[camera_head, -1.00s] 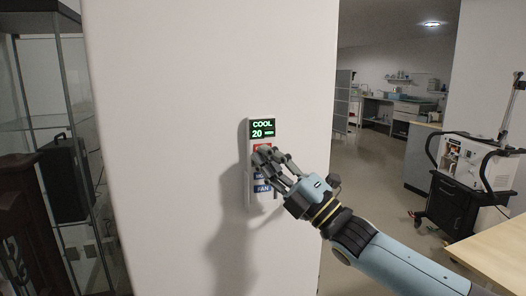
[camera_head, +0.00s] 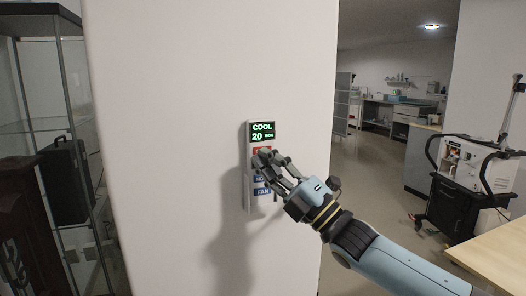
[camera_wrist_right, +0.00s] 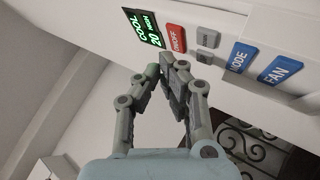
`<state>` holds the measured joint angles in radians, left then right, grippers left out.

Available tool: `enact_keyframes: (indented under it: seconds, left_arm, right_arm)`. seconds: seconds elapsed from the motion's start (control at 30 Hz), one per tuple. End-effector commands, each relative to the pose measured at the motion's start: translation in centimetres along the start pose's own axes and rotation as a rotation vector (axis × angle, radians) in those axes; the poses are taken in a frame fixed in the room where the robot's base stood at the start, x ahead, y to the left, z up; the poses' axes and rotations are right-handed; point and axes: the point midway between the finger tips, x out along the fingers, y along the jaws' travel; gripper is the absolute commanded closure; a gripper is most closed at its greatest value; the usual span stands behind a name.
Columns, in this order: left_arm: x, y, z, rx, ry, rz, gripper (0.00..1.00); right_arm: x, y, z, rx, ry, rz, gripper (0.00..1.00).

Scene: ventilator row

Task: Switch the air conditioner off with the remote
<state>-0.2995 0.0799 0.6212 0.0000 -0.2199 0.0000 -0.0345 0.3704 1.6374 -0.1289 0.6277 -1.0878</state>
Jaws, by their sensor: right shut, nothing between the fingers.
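The air conditioner remote is mounted upright on the white wall; its lit display (camera_head: 262,132) reads COOL 20 HIGH. In the right wrist view the remote (camera_wrist_right: 215,24) shows a red ON/OFF button (camera_wrist_right: 176,38), two small grey buttons, a blue MODE button (camera_wrist_right: 241,57) and a blue FAN button (camera_wrist_right: 280,71). My right gripper (camera_head: 264,160) is shut and empty in front of the remote, covering part of its buttons in the head view. In the right wrist view its fingertips (camera_wrist_right: 167,68) are close to the red button; I cannot tell if they touch. My left gripper is not in view.
A glass cabinet (camera_head: 62,130) with a dark case inside stands at the left. At the right are a wheeled machine (camera_head: 462,185) and a wooden table top (camera_head: 497,252). Open floor leads to a lab area behind the wall.

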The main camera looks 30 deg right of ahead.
Motion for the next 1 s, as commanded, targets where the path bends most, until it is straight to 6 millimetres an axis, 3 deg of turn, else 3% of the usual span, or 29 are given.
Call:
enact_keyframes:
  seconds: [1.0]
  left_arm:
    - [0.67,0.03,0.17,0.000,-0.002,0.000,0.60]
  right_arm:
    - [0.70,-0.47,0.50,0.000,0.000,0.000,1.00]
